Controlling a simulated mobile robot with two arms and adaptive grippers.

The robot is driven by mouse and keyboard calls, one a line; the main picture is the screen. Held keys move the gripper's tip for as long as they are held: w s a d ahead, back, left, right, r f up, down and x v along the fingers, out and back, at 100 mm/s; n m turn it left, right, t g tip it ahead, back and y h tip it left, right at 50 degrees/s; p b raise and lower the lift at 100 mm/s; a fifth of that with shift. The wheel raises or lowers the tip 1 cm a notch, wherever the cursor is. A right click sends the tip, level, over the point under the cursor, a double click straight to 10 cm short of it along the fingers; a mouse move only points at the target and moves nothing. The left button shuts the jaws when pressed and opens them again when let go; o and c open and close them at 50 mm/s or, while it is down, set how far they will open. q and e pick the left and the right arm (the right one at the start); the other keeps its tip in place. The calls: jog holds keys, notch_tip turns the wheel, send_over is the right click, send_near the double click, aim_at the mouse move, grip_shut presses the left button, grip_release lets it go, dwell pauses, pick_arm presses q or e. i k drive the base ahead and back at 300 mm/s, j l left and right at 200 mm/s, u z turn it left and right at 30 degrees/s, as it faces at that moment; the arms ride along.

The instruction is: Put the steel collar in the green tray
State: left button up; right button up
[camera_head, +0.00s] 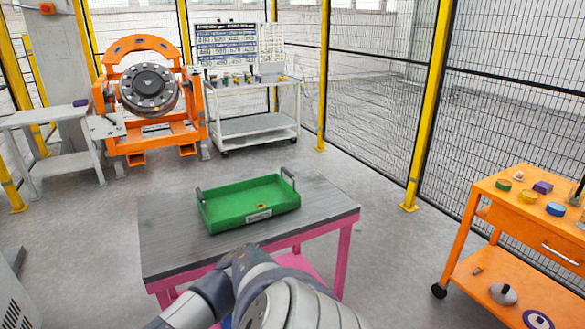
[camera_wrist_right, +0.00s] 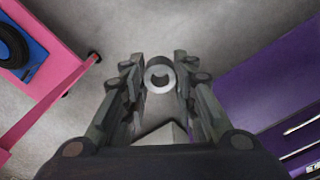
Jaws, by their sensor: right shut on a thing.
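The steel collar (camera_wrist_right: 160,88), a small grey ring with a dark hole, is between the fingertips of my right gripper (camera_wrist_right: 160,70) in the right wrist view. The gripper is shut on it, with grey floor beyond. The green tray (camera_head: 237,212) sits on the grey-topped table in the head view, with dark handles at its two ends and a label on its front. A small yellow-orange spot shows inside it. The collar and the right fingertips cannot be made out in the head view. My left gripper is not in view.
The table (camera_head: 170,230) has pink legs; my arm covers its front edge. In the wrist view a pink frame (camera_wrist_right: 50,85) with a blue item is left, a purple cabinet (camera_wrist_right: 265,85) right. An orange cart (camera_head: 520,215) with small parts stands right, before a mesh fence.

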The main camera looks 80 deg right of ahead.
aim_at(247, 205)
jog(key=k+l, duration=0.15)
jog(key=l, duration=0.25)
jog(key=k+l, duration=0.15)
jog(key=l, duration=0.25)
jog(key=k+l+z, duration=0.1)
jog(key=l, duration=0.3)
jog(key=k+l, duration=0.15)
jog(key=l, duration=0.25)
jog(key=k+l+z, duration=0.1)
jog(key=l, duration=0.35)
jog(key=k+l, duration=0.15)
jog(key=l, duration=0.25)
